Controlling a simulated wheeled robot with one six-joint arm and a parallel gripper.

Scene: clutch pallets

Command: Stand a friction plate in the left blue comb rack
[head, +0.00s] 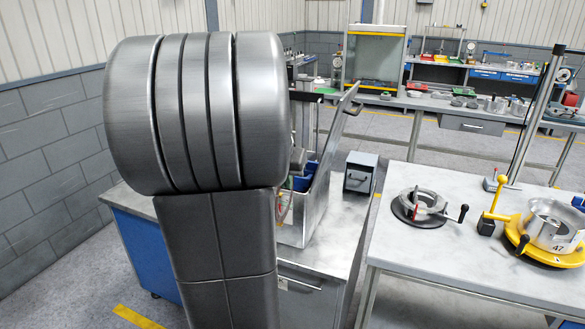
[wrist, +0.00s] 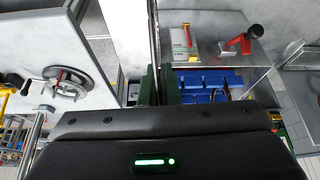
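My gripper (wrist: 158,84) has dark green fingers close together on either side of a thin grey plate. The plate, seemingly the friction plate (wrist: 154,35), is seen edge-on in the wrist view and runs up out of the frame. In the head view my arm hides the gripper; a thin tilted grey edge with a small lug, apparently the same plate (head: 337,130), rises above a metal box. Blue comb racks (wrist: 208,86) show beside the fingers in the wrist view, and a bit of blue rack (head: 303,183) shows in the head view. Which rack is left, and their slots, are unclear.
The metal box (head: 318,212) stands on a grey-topped cabinet (head: 345,216), near a small grey box (head: 360,172). A bench to the right (head: 440,252) carries a round clamp fixture (head: 420,204) and a yellow-based fixture (head: 548,232). A floor gap separates cabinet and bench.

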